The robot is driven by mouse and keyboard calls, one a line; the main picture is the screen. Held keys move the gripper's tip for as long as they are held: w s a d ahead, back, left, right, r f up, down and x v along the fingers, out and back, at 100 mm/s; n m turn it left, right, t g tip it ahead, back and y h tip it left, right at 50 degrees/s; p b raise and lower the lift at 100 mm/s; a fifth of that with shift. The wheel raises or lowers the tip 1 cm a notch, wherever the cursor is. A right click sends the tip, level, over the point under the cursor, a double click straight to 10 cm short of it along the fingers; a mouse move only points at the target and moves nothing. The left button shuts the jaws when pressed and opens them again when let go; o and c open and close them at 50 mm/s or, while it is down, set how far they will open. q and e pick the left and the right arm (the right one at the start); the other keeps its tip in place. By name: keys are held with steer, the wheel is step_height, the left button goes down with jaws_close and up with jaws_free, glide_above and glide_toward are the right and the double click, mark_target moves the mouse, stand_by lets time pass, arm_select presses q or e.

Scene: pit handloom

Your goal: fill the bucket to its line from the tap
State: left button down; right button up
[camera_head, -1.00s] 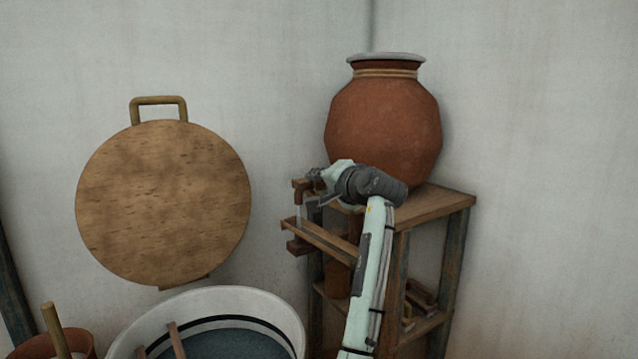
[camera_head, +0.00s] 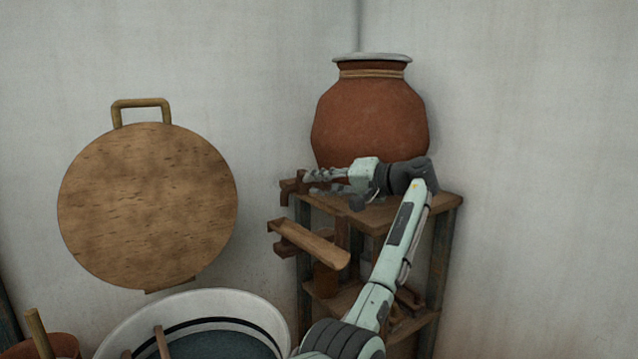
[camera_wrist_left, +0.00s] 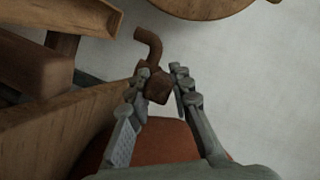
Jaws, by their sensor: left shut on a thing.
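The brown tap (camera_head: 287,190) sticks out to the left at the top of a wooden stand, below a big clay pot. My left gripper (camera_head: 312,178) is at the tap. In the left wrist view the fingers lie on both sides of the tap's brown block (camera_wrist_left: 157,88), and the gripper is shut on it. The bent spout (camera_wrist_left: 150,42) shows beyond the fingertips. No water stream shows at the tap. A wide white bucket (camera_head: 247,305) stands at the bottom, cut off by the frame. A dark line runs round its inside, with grey-blue water (camera_head: 225,346) just below. My right gripper is out of view.
A wooden trough (camera_head: 312,243) slopes below the tap. The clay pot (camera_head: 370,120) stands on the wooden stand (camera_head: 440,203). A round wooden lid (camera_head: 147,205) is at the wall on the left. A small reddish pot (camera_head: 64,345) with a stick stands at lower left.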

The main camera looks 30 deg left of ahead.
arm_select(q)
steer(key=c, duration=1.3)
jaws_free()
steer(key=shift+c, duration=0.2)
steer(key=shift+d, duration=0.1)
steer(key=v, duration=1.2)
